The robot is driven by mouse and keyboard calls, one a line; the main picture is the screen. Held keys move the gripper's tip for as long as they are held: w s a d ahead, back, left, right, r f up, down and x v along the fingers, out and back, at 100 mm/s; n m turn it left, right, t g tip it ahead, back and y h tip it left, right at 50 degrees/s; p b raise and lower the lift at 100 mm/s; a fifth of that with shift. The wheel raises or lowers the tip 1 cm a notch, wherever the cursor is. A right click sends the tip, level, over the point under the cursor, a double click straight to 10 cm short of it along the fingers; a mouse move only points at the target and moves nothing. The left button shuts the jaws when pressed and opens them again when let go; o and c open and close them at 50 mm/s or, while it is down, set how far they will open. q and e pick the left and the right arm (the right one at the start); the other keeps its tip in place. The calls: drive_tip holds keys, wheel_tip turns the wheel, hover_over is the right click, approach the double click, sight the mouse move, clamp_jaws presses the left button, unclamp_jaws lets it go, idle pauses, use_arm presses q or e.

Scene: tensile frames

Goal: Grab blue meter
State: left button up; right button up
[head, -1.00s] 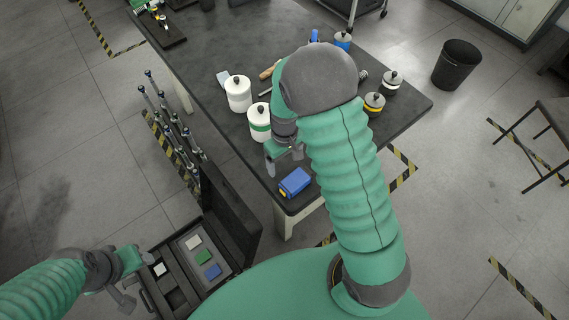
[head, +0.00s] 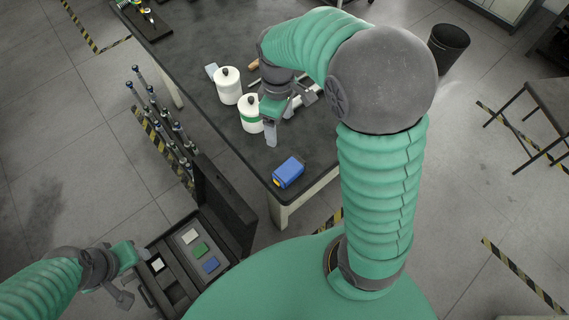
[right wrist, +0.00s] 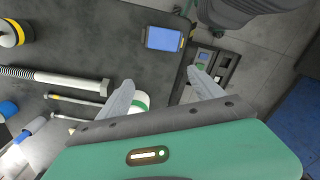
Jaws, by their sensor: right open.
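The blue meter (head: 288,172) is a small blue box with a yellow end, lying on the near corner of the dark table. In the right wrist view the blue meter (right wrist: 163,39) lies beyond the fingertips, roughly between their lines. My right gripper (head: 287,118) is open and empty above the table, a little behind the meter and apart from it. Its two spread fingers show in the right wrist view (right wrist: 160,78). My left gripper (head: 138,277) is at the lower left beside the open case, with its fingers apart and nothing seen between them.
A large bolt (right wrist: 70,82) and tools lie on the table. The open case (head: 180,262) on the floor holds white, green and blue blocks. A rack of rods (head: 160,120) stands left.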

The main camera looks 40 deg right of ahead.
drive_tip(key=s+f+n, duration=0.3)
drive_tip(key=n, duration=0.8)
drive_tip(key=n+b, duration=0.2)
hover_over(289, 168)
wheel_tip(289, 168, down, 11)
drive_tip(key=shift+w+a+r, duration=0.1)
drive_tip(key=shift+a, duration=0.05)
drive_tip(key=f, duration=0.5)
drive_tip(key=shift+s+d+f, duration=0.2)
drive_tip(key=shift+f, duration=0.15)
drive_tip(key=shift+w+f, duration=0.1)
drive_tip(key=shift+f, duration=0.05)
drive_tip(key=c, duration=1.6)
